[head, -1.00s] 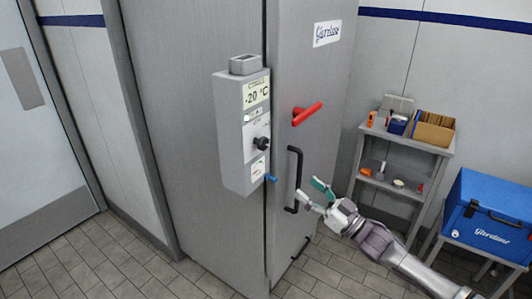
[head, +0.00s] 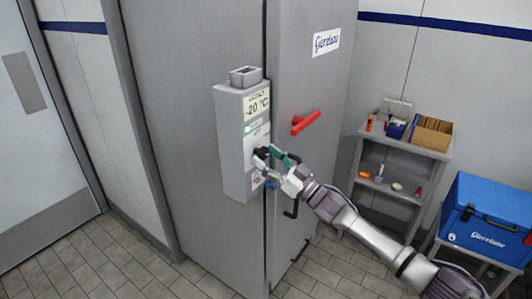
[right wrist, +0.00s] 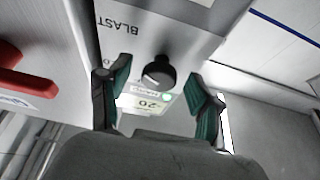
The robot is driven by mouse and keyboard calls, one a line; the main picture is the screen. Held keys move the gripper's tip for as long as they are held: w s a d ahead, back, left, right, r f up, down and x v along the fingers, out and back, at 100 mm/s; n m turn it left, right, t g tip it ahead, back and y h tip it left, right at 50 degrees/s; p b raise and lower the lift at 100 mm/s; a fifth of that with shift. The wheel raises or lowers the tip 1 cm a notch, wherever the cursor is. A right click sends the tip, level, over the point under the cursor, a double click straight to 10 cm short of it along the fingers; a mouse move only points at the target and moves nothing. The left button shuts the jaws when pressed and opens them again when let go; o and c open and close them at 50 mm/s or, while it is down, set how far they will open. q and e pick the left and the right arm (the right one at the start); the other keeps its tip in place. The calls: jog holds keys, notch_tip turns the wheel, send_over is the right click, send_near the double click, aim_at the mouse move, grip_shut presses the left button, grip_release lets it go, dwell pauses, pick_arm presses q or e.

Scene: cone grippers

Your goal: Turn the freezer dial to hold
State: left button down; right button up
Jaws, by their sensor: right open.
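The freezer's control box (head: 231,150) is a grey box on the front of the tall grey freezer (head: 195,100). Its display (head: 257,104) reads -20 °C, with a lit green lamp below. The black dial (head: 261,153) sits on the box's face, partly hidden by my right gripper (head: 272,163) in the head view. In the right wrist view the dial (right wrist: 158,73) shows whole, with the word BLAST printed beside it. My right gripper (right wrist: 158,92) is open, its two teal-padded fingers on either side of the dial, with gaps visible. My left gripper is not in view.
A red handle (head: 306,122) sticks out from the freezer door, right of the box. A shelf (head: 408,147) with small items and a blue cooler (head: 490,215) stand at the right.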

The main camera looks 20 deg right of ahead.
jog(key=shift+w+a+r, duration=0.1)
jog(key=shift+w+a, duration=0.05)
jog(key=shift+w, duration=0.05)
jog(key=c, duration=1.1)
jog(key=shift+n+g+y+b, duration=0.55)
jog(key=shift+n+b, duration=0.55)
jog(key=shift+n, duration=0.3)
jog(key=shift+c, duration=0.2)
jog(key=n+g+y+b, duration=0.1)
jog(key=n+b, duration=0.1)
jog(key=n, duration=0.1)
jog(key=shift+w+n, duration=0.1)
jog(key=shift+n, duration=0.3)
jog(key=n+g, duration=0.1)
jog(key=n+b, duration=0.1)
jog(key=n, duration=0.1)
jog(key=n+g+y, duration=0.1)
jog(key=shift+d+n+g+b, duration=0.25)
jog(key=shift+n+g+b, duration=0.05)
jog(key=shift+n+g, duration=0.1)
jog(key=shift+r+n+g+b, duration=0.1)
jog(key=shift+n+g+b, duration=0.55)
jog(key=shift+n, duration=1.65)
jog(key=shift+g, duration=0.3)
